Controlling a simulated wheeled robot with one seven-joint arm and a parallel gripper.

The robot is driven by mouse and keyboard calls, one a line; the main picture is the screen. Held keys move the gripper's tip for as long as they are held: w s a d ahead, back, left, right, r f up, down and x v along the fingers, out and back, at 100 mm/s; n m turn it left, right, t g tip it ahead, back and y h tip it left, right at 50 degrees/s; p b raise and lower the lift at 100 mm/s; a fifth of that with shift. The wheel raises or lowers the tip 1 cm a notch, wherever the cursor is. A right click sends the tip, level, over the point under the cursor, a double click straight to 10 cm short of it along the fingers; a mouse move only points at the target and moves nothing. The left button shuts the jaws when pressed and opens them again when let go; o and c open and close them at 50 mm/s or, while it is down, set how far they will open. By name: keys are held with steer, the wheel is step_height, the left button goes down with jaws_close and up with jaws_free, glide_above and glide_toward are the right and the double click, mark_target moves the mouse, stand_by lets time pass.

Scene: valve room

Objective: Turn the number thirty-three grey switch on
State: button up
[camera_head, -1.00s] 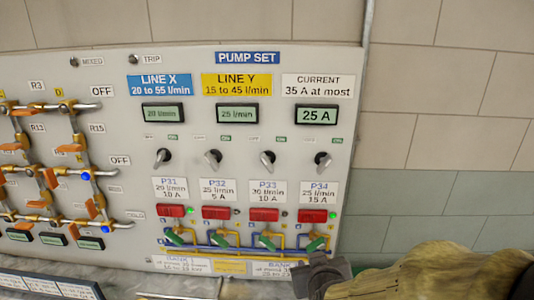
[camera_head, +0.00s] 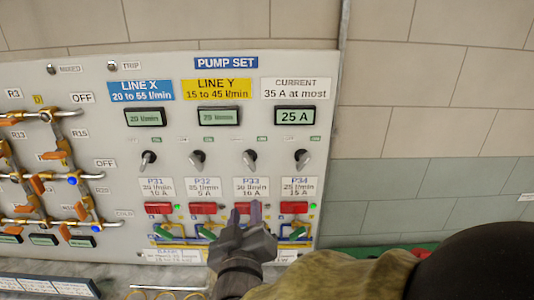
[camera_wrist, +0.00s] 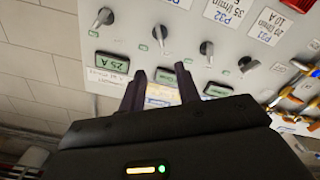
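The grey switch of P33 (camera_head: 250,160) sits on the panel above the label P33 (camera_head: 251,187).
Neighbouring grey switches P32 (camera_head: 197,160) and P34 (camera_head: 302,160) flank it closely. Displays read 25 l/min (camera_head: 217,116) and 25 A (camera_head: 295,115). Pipes with valves (camera_head: 45,180) fill the left. Tiled wall lies right.

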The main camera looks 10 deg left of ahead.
mark_target(249, 165)
steer(key=shift+w, duration=0.15)
steer(key=p+x, duration=0.5)
steer(key=x, duration=1.2)
steer(key=shift+a, duration=0.15)
jaws_close()
